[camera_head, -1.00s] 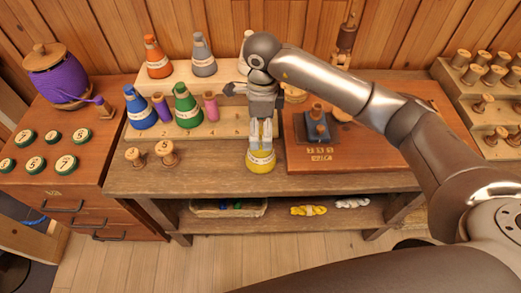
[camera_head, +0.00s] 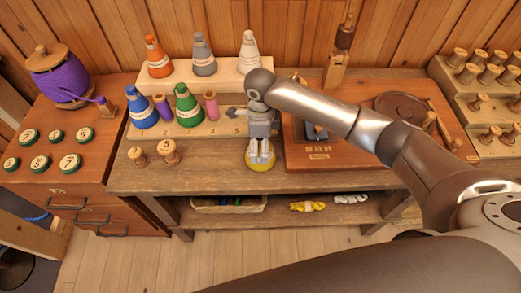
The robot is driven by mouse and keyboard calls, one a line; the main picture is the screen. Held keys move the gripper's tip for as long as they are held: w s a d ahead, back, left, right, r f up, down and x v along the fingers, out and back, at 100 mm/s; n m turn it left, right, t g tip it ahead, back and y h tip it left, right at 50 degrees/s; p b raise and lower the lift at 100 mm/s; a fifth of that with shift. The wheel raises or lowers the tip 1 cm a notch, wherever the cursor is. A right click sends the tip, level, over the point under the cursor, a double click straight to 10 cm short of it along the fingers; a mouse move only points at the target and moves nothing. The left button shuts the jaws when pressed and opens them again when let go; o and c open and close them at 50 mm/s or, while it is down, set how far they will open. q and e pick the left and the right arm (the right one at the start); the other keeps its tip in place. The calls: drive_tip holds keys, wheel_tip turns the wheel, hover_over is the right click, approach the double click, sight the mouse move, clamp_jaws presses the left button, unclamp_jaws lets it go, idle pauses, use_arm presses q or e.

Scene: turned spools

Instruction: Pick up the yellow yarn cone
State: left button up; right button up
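The yellow yarn cone (camera_head: 261,168) stands near the front edge of the wooden workbench. Only its wide lower part shows clearly; its upper part is hidden by my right gripper. My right gripper (camera_head: 261,155) points down over the cone from above, with its pale fingers low at the cone's body. Whether the fingers press on the cone or are still apart from it I cannot tell. My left gripper is not in view.
A stepped rack behind holds orange (camera_head: 158,57), grey (camera_head: 204,54), white (camera_head: 249,53), blue (camera_head: 140,108) and green (camera_head: 187,107) cones. Two wooden spools (camera_head: 169,152) stand left of the gripper. A reddish board (camera_head: 350,159) lies to the right. Bare bench (camera_head: 212,172) lies between.

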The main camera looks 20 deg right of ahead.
drive_tip(key=c, duration=1.1)
drive_tip(key=shift+r, duration=0.1)
